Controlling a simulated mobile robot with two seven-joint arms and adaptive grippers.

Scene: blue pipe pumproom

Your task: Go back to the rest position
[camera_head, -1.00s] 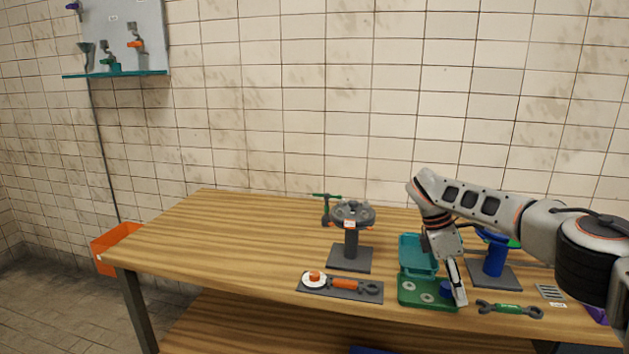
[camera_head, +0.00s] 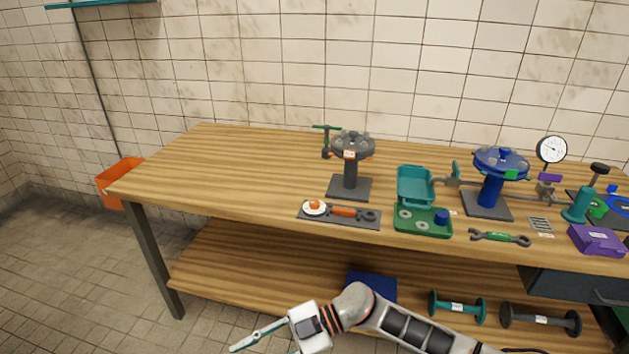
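My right arm comes in from the lower right, in front of and below the tabletop. Its gripper (camera_head: 262,335) points to the lower left, near the bottom edge of the head view, apart from the table and everything on it. One long thin finger shows clearly; the other is not clear, so I cannot tell whether the gripper is open or shut. Nothing shows held in the visible part. My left gripper is out of view.
The wooden table (camera_head: 220,165) holds a dark handwheel stand (camera_head: 350,180), a blue handwheel stand (camera_head: 490,195), a teal and green tray (camera_head: 423,222), a wrench (camera_head: 499,237) and a purple box (camera_head: 597,240). Flanged pipes (camera_head: 457,306) lie on the lower shelf. The table's left part is clear.

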